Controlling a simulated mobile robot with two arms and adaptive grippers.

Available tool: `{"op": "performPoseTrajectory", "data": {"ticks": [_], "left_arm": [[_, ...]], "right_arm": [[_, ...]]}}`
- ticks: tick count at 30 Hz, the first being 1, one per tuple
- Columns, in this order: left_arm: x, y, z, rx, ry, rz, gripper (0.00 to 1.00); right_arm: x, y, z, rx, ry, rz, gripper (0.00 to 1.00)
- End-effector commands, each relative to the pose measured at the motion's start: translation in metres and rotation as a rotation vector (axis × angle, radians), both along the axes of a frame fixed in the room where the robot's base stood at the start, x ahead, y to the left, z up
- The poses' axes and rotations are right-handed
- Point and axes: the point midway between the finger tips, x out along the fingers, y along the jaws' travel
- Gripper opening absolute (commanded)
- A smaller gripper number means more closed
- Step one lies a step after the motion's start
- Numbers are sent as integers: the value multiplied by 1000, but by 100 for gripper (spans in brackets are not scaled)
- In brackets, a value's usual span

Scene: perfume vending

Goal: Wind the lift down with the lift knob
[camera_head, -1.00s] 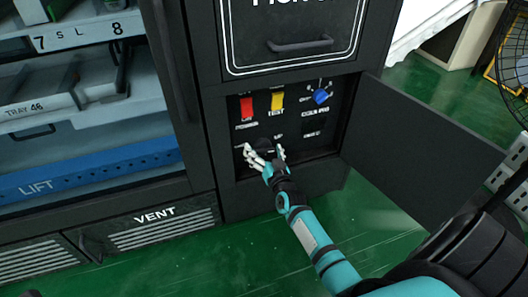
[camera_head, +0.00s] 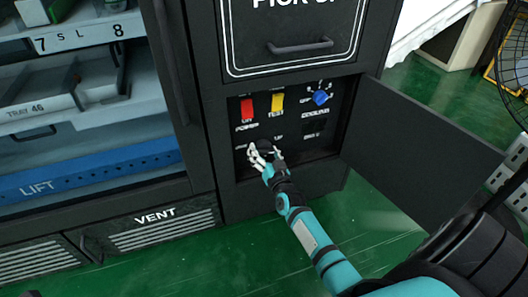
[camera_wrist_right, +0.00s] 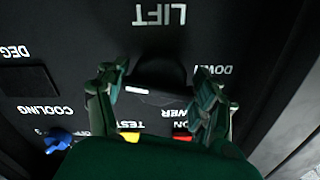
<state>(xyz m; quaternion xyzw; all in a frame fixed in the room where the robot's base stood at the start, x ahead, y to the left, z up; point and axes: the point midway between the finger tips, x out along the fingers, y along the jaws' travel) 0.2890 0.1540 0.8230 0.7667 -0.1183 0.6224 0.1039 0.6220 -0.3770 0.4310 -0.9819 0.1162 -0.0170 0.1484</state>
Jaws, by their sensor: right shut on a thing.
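The lift knob (camera_head: 265,145) is a dark round knob low on the black control panel (camera_head: 244,163). In the right wrist view the knob (camera_wrist_right: 160,92) sits between the fingers, with a white mark on its left part. The upside-down words LIFT and DOWN show near it. My right gripper (camera_head: 265,156) is shut on the knob; its fingers (camera_wrist_right: 160,98) also show in the wrist view, one on each side. The blue lift (camera_head: 100,168) is low behind the cabinet window at left, under a grey tray.
Above the knob are a red switch (camera_head: 246,109), a yellow switch (camera_head: 277,102) and a blue dial (camera_head: 320,97). The open panel door (camera_head: 415,155) stands out at right, beside my right arm. The green floor (camera_head: 200,265) is clear in front.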

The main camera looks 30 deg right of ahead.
Motion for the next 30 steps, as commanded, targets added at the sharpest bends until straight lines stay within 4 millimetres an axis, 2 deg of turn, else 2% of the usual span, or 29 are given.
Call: {"op": "performPoseTrajectory", "data": {"ticks": [28, 29, 30], "left_arm": [[0, 0, 0, 0, 1, 0, 40], [0, 0, 0, 1, 1, 1, 40], [0, 0, 0, 1, 1, 1, 40]], "right_arm": [[0, 0, 0, 0, -1, 0, 35], [0, 0, 0, 0, -1, 0, 68], [0, 0, 0, 1, -1, 0, 73]]}}
